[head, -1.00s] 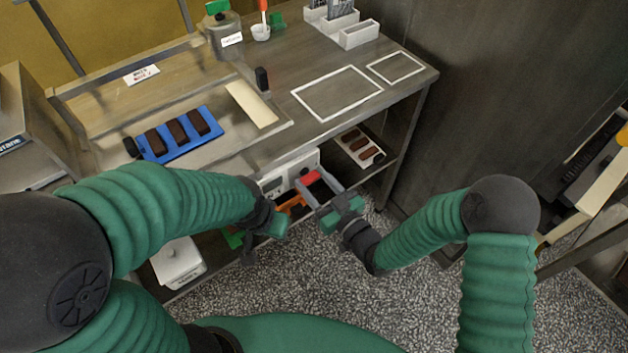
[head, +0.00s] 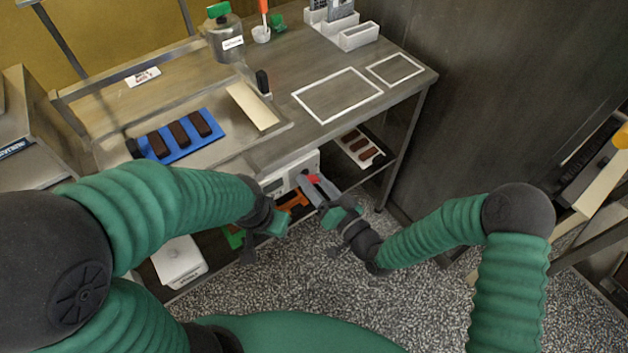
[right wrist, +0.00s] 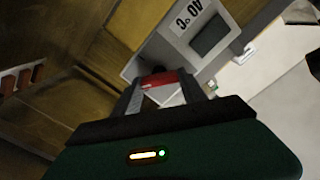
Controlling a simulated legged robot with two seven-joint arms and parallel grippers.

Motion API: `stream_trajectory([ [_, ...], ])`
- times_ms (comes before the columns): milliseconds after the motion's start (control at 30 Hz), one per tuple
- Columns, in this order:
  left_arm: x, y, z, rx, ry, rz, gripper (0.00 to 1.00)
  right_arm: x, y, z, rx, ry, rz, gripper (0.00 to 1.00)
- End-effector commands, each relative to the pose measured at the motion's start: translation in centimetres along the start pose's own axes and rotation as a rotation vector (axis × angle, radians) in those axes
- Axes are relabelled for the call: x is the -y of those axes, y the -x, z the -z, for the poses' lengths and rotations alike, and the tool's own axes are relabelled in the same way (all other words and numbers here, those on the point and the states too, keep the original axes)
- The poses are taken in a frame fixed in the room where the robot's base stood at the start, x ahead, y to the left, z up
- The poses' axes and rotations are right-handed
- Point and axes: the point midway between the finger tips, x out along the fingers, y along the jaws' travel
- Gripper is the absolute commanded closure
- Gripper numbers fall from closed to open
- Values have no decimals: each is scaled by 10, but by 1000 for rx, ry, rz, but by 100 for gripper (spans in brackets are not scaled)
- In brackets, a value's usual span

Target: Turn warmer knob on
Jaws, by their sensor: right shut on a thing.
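The warmer (head: 273,187) is a pale box on the shelf under the worktop; in the right wrist view its face (right wrist: 181,32) shows a "40 °C" label and a dark display (right wrist: 210,38). Its red knob (head: 313,178) shows at the right end of its front, and also in the right wrist view (right wrist: 160,80). My right gripper (head: 309,182) is shut on the knob, with its grey fingers on either side (right wrist: 163,92). My left gripper (head: 262,228) hangs in front of the shelf, left of the right one; its jaw opening is unclear.
A blue tray (head: 211,117) with dark bars sits on the worktop (head: 285,60). An orange item (head: 291,201) lies below the warmer, close to both grippers. A pale tray (head: 345,141) with brown pieces is on the shelf to the right. A white box (head: 178,262) stands lower left.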

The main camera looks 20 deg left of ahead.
Motion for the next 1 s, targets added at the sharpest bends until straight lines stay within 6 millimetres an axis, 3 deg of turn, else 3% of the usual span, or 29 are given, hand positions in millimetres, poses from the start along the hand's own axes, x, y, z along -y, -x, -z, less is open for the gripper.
stream_trajectory([
  [700, 0, 10, 2, 0, 0, 0, 59, -7, 1, 0, -5, -670, -7, 91],
  [1000, 0, 10, 2, 0, 0, 0, 59, -8, 1, -1, -5, -865, -7, 91],
])
